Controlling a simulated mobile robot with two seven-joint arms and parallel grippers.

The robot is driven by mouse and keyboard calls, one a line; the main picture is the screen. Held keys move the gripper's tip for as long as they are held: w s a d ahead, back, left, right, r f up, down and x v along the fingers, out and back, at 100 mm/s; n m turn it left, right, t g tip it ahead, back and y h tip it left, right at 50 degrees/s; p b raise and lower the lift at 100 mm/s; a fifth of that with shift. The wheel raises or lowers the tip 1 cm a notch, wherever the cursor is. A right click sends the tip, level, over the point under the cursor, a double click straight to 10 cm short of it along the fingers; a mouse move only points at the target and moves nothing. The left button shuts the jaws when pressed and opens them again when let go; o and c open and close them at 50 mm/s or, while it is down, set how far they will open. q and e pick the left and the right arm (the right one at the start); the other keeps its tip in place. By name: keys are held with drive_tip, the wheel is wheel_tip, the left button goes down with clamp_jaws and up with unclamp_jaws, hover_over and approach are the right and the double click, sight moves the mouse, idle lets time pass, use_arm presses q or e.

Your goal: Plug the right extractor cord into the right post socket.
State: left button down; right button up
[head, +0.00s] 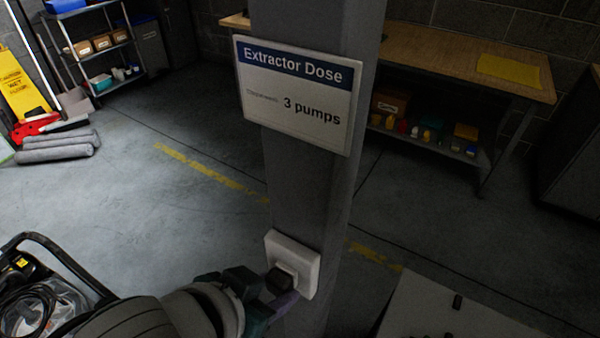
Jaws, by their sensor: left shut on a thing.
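The white post socket (306,257) is on the near face of the grey post (313,200), below the sign. My left gripper (272,290) comes in from the lower left and is shut on a dark plug (279,281). The plug is at the socket's front face; I cannot tell whether it is seated or only close to it. The cord's run is not clear. My right gripper is not in view.
A sign reading "Extractor Dose, 3 pumps" (292,113) is on the post above the socket. A machine with a black handle frame (55,255) stands at the lower left. A pale panel (415,305) is at the lower right. A workbench (440,52) stands behind; open floor lies between.

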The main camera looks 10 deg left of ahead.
use_arm(q)
drive_tip(key=shift+c, duration=1.7)
unclamp_jaws()
